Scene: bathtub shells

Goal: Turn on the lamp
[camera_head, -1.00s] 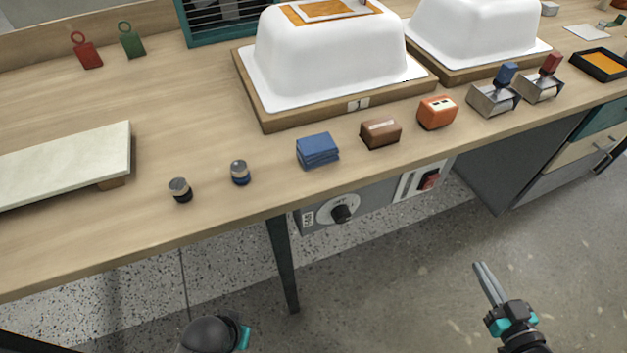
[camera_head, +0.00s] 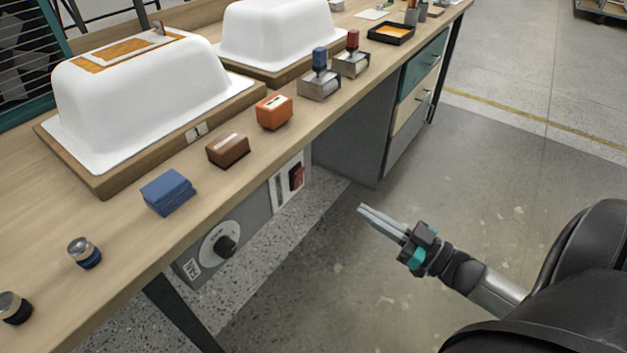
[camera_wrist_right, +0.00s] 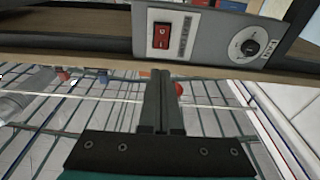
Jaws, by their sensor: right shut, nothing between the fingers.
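A grey panel (camera_head: 190,268) is fixed under the front edge of the workbench. It carries a red rocker switch (camera_head: 296,177) and a black knob (camera_head: 226,246) on a round white dial. The right wrist view shows the red switch (camera_wrist_right: 162,35) and the knob (camera_wrist_right: 250,47) beyond the fingers. My right gripper (camera_head: 364,211) is shut and empty, in front of the bench and to the right of the switch, apart from it. In the right wrist view its fingertips (camera_wrist_right: 161,74) lie just below the switch in the picture. No lamp is clearly visible. My left gripper is out of view.
A drawer cabinet (camera_head: 350,130) stands under the bench. Floor before it is free.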

